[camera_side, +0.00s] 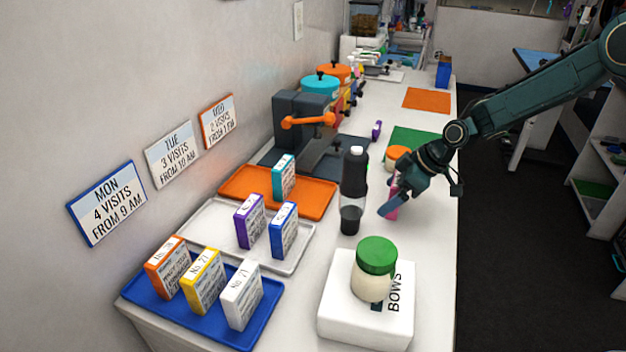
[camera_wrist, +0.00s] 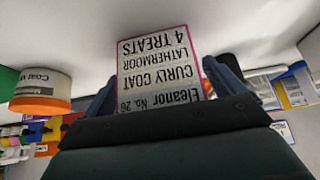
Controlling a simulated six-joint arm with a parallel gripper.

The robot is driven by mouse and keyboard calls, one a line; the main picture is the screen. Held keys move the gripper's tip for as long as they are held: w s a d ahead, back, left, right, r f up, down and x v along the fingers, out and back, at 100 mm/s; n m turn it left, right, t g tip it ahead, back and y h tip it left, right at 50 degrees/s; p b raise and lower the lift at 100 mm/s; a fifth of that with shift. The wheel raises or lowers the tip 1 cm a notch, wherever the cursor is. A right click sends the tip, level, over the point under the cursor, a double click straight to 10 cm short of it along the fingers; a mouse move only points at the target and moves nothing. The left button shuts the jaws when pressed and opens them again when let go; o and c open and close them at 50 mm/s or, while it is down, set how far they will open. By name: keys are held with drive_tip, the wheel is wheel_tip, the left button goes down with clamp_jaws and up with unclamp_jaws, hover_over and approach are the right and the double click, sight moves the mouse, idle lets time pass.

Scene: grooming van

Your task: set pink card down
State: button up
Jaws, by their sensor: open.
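The pink card (camera_side: 394,210) stands on the white counter to the right of the dark bottle, partly hidden by my gripper (camera_side: 389,204). In the wrist view the card (camera_wrist: 160,68) shows upside-down print reading Eleanor No. 26, curly coat, Lathermoor, 4 treats. My gripper's fingers (camera_wrist: 165,82) are on either side of it and are open. The orange tray (camera_side: 325,203) holds a teal card (camera_side: 284,177). The grey tray (camera_side: 195,230) holds a purple card (camera_side: 250,221) and a blue card (camera_side: 283,230). The blue tray (camera_side: 262,318) holds orange, yellow and white cards.
A dark bottle (camera_side: 354,180) stands left of my gripper. A green-lidded jar (camera_side: 376,262) sits on a white BOWS box (camera_side: 345,318) in front. An orange-lidded jar (camera_side: 398,157) is close behind my gripper; a green mat (camera_side: 415,138) lies beyond. Wall signs hang left.

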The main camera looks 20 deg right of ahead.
drive_tip(key=shift+r, duration=0.2)
drive_tip(key=v, duration=1.2)
idle(0.5)
drive_tip(key=s+r+m+h, duration=0.1)
drive_tip(key=s+r+m, duration=0.1)
drive_tip(key=s+r, duration=0.45)
drive_tip(key=s+r+m+h, duration=0.2)
drive_tip(key=s+r, duration=0.2)
drive_tip(key=s, duration=0.6)
drive_tip(key=s+d+m+t+h, duration=0.1)
drive_tip(key=s+m, duration=0.4)
drive_tip(key=s, duration=1)
drive_tip(key=shift+s+d+h, duration=0.25)
drive_tip(key=shift+d+h, duration=0.05)
drive_tip(key=shift+d, duration=0.05)
